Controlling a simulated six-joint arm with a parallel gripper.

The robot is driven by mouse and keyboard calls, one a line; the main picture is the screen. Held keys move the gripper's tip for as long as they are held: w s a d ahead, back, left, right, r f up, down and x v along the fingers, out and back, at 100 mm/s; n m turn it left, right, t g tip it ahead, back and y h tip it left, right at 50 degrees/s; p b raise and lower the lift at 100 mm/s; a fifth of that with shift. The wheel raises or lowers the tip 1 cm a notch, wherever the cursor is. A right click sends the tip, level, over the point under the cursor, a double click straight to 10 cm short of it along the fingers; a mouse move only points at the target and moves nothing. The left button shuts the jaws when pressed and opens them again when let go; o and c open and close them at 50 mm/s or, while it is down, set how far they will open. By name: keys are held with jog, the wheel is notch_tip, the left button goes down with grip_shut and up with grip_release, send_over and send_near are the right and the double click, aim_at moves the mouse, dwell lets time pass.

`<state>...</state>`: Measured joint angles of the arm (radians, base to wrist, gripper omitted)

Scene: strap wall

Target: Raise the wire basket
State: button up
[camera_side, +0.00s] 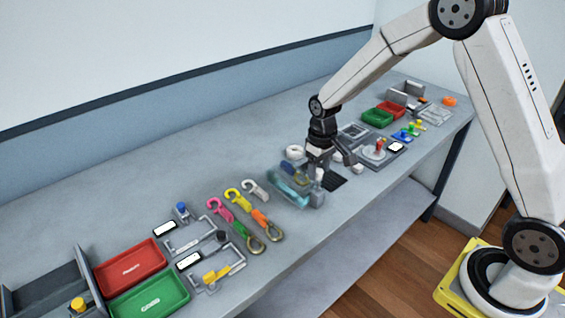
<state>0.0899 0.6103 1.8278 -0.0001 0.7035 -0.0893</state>
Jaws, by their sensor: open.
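My gripper (331,168) points down just above the middle of the grey bench, with its fingers apart. I cannot make out a wire basket for sure. A teal see-through container (284,189) stands just left of my gripper, with small blue and yellowish things in or behind it. A dark slotted patch (335,182) lies on the bench below and right of the fingers. The fingers hide part of this area, and I cannot tell whether they touch anything.
Several coloured hooks, including a pink hook (220,209), lie left of the teal container. A red tray (129,267) and green tray (150,297) sit at front left. A second green tray (377,118) is at the far right. Bare bench runs along the wall.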

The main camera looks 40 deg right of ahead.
jog(key=shift+r, duration=2.65)
jog(key=c, duration=0.5)
jog(key=shift+r, duration=0.2)
jog(key=shift+c, duration=0.8)
jog(key=shift+r, duration=2.8)
